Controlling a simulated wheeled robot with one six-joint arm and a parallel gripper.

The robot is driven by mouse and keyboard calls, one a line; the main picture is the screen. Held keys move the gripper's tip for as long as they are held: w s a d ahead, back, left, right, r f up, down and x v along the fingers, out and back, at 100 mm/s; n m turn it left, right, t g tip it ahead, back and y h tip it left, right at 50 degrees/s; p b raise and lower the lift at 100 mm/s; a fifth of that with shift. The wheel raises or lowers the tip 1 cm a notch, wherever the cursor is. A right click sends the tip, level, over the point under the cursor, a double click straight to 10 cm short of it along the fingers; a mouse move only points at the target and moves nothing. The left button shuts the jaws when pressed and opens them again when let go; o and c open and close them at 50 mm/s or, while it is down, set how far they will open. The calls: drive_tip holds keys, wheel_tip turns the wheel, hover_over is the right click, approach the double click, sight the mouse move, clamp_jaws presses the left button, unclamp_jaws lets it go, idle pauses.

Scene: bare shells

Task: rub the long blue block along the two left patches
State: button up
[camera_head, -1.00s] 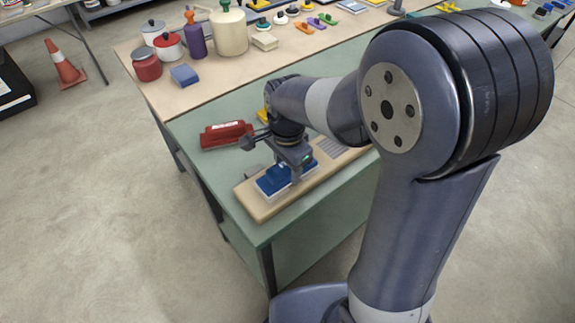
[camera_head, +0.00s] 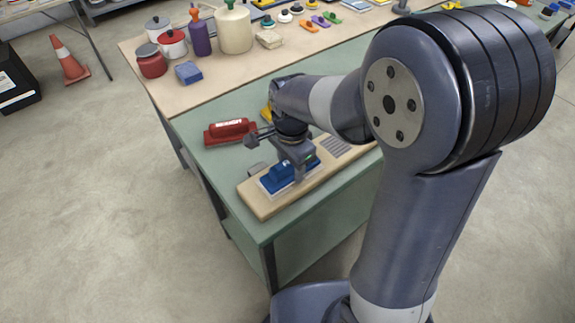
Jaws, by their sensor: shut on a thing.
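The long blue block (camera_head: 281,177) lies low over the left part of a pale wooden board (camera_head: 262,207). A light edge, perhaps a pale patch, shows around its base. My gripper (camera_head: 298,168) points down and is shut on the blue block. The block and my gripper hide most of the surface beneath, so I cannot make out the two left patches apart. A grey ribbed patch (camera_head: 334,147) shows on the board to the right of my gripper.
A red block-like tool (camera_head: 230,131) lies on the green table (camera_head: 190,125) behind and left of the board. A yellow thing (camera_head: 266,114) is partly hidden behind my wrist. Jars, bottles and a small blue block (camera_head: 188,72) stand on the wooden surface behind.

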drive_tip(key=shift+w+d, duration=0.4)
drive_tip(key=shift+d, duration=0.15)
drive_tip(key=shift+s+a, duration=0.45)
drive_tip(key=shift+a, duration=0.2)
drive_tip(key=shift+s+a, duration=0.4)
drive_tip(key=shift+a, duration=0.2)
drive_tip(key=shift+w+d+p, duration=0.35)
drive_tip(key=shift+w+d, duration=0.1)
drive_tip(key=shift+d, duration=0.2)
drive_tip(key=shift+w+d+p, duration=0.35)
drive_tip(key=shift+w+d, duration=0.05)
drive_tip(key=shift+d, duration=0.25)
drive_tip(key=shift+s+a+f, duration=0.1)
drive_tip(key=shift+s+a, duration=0.35)
drive_tip(key=shift+a, duration=0.2)
drive_tip(key=shift+s+a, duration=0.45)
drive_tip(key=shift+a, duration=0.15)
drive_tip(key=shift+w+d, duration=0.45)
drive_tip(key=shift+d, duration=0.2)
drive_tip(key=shift+w+d, duration=0.45)
drive_tip(key=shift+d, duration=0.15)
drive_tip(key=shift+s+a, duration=0.45)
drive_tip(key=shift+a, duration=0.2)
drive_tip(key=shift+s+a, duration=0.4)
drive_tip(key=shift+a, duration=0.2)
drive_tip(key=shift+w+d+p, duration=0.35)
drive_tip(key=shift+w+d, duration=0.05)
drive_tip(key=shift+d, duration=0.2)
